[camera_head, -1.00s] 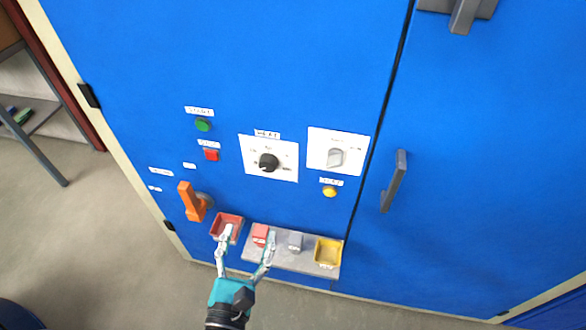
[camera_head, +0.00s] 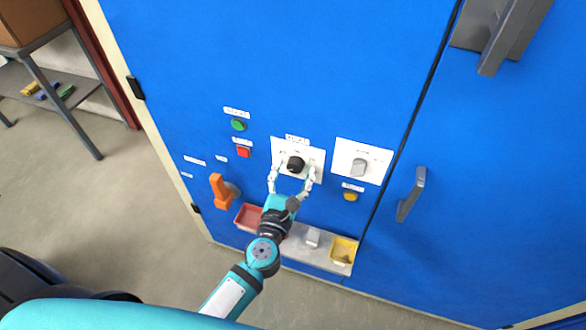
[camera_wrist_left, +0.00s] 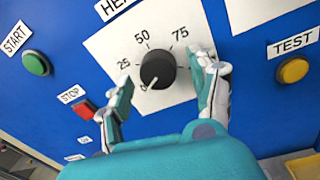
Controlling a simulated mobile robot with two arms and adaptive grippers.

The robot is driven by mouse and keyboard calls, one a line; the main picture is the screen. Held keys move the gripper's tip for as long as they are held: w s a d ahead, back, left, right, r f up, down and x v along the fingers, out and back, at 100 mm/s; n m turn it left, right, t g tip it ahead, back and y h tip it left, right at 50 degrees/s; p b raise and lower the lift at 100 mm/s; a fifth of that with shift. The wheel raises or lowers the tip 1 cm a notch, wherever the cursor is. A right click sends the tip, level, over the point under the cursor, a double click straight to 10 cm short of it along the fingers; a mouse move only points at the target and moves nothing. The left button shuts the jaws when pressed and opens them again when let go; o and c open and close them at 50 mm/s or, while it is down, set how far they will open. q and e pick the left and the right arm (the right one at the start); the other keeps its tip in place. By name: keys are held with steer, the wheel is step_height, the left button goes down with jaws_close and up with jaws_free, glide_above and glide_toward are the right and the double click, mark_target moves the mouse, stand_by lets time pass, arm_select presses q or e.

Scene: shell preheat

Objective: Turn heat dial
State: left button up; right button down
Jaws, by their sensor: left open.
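The black heat dial (camera_head: 295,164) sits on a white plate (camera_head: 312,157) on the blue cabinet door. In the left wrist view the dial (camera_wrist_left: 158,69) has a scale with 0, 25, 50 and 75 visible, and its pointer mark is at the lower left, near 0. My left gripper (camera_head: 291,176) is open in front of the plate. In the left wrist view its fingertips (camera_wrist_left: 163,75) stand on either side of the dial, with visible gaps to it. Whether they reach the dial's depth I cannot tell. My right gripper is not in view.
A green button (camera_head: 238,125), red button (camera_head: 243,152) and orange handle (camera_head: 219,191) are left of the dial. A ledge (camera_head: 326,255) with a yellow tray (camera_head: 343,251) lies below.

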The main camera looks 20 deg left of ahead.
arm_select(q)
steer(key=shift+w, duration=0.15)
steer(key=shift+c, duration=0.2)
steer(key=c, duration=1.1)
